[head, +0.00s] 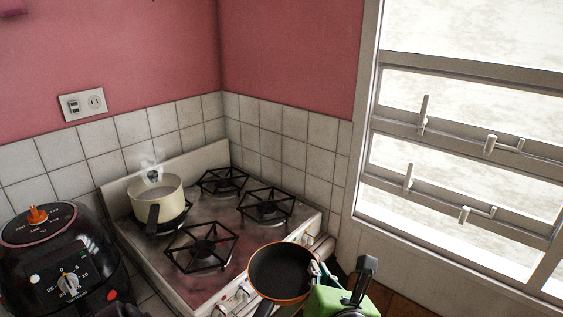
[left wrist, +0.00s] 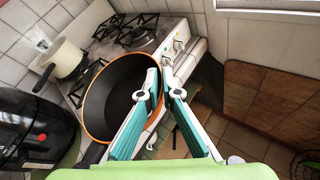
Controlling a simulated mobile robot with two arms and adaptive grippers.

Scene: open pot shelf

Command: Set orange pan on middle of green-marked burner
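The orange pan (head: 283,270), with a dark inside and orange rim, is in the air by the stove's front edge. Its dark handle points toward the bottom of the head view. My left gripper (head: 318,270) is at the pan's right rim. In the left wrist view its teal fingers (left wrist: 162,80) close together on the rim of the pan (left wrist: 112,92). The stove (head: 185,277) has free burners at the front left (head: 203,252), back (head: 222,181) and right (head: 267,208). I cannot tell which burner is green-marked.
A cream pot (head: 157,196) steams on the stove's left back burner, its dark handle toward the front. A black air fryer (head: 60,255) stands left of the stove. Tiled walls (head: 290,125) bound the back, and a window (head: 470,150) is at the right.

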